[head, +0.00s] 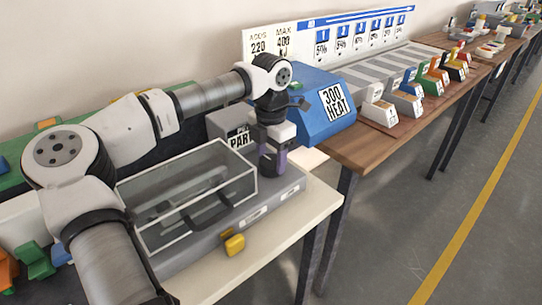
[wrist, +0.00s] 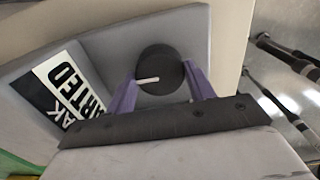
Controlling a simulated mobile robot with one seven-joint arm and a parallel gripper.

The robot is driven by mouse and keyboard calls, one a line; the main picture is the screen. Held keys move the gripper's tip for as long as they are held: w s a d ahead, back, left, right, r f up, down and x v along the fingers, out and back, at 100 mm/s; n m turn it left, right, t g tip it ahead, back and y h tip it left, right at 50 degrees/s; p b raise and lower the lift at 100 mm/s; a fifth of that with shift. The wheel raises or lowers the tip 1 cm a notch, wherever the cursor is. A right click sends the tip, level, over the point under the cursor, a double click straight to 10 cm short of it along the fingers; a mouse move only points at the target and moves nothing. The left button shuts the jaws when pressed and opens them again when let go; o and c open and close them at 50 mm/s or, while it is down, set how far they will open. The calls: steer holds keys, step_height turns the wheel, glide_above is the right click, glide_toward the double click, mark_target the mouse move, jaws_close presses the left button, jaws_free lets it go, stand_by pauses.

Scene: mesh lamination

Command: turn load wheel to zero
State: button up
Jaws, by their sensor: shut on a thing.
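The load wheel (wrist: 160,70) is a round black knob with a white pointer line, on a grey machine housing (wrist: 205,40) in the wrist view. The pointer runs from the wheel's middle to the left in that view. My gripper (wrist: 158,84) has its two purple fingers on either side of the wheel, shut on it. No zero mark is readable.
A clear-lidded box with a black handle (head: 208,212) stands left of my gripper. A blue machine labelled "300 HEAT" (head: 310,105) stands close behind. A yellow block (head: 234,244) sits at the machine's front. Open floor (head: 400,215) lies to the right.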

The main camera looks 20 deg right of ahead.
mark_target(271, 160)
steer(key=o, duration=1)
steer(key=shift+c, duration=0.2)
steer(key=shift+r, duration=0.1)
step_height(271, 160, up, 14)
